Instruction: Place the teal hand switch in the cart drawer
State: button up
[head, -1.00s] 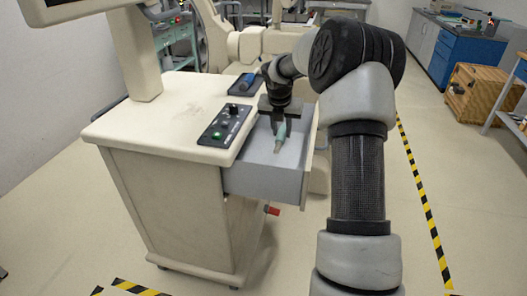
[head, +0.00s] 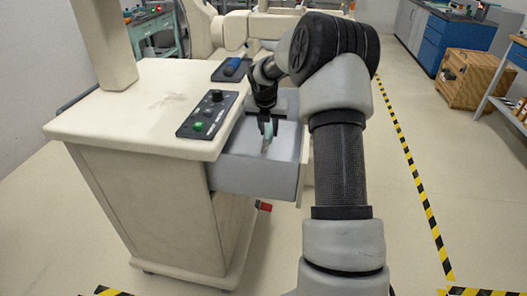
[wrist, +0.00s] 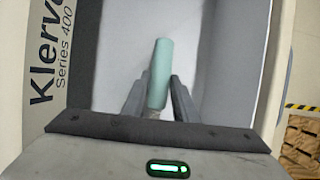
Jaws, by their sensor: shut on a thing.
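The teal hand switch (head: 267,131) is a small teal cylinder with a grey end. My gripper (head: 266,125) is shut on it and holds it within the outline of the open cart drawer (head: 255,179). In the wrist view the hand switch (wrist: 161,66) stands out between the two dark fingers (wrist: 157,97), over the pale drawer floor (wrist: 205,60). The drawer is grey, pulled out from the right side of the beige cart (head: 140,110).
A black control panel (head: 207,114) with a green button and a blue item on a dark pad (head: 232,68) lie on the cart top beside the drawer. A monitor column (head: 103,45) rises at the back left. A wooden crate (head: 466,78) stands far right; floor (head: 420,150) between is clear.

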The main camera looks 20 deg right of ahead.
aim_at(268, 137)
notch_tip(268, 137, down, 7)
jog(key=shift+f+b, duration=0.15)
jog(key=shift+b, duration=0.9)
jog(key=o, duration=1.1)
jog(key=p+v, duration=0.3)
jog(key=v, duration=0.9)
jog(key=shift+d, duration=0.1)
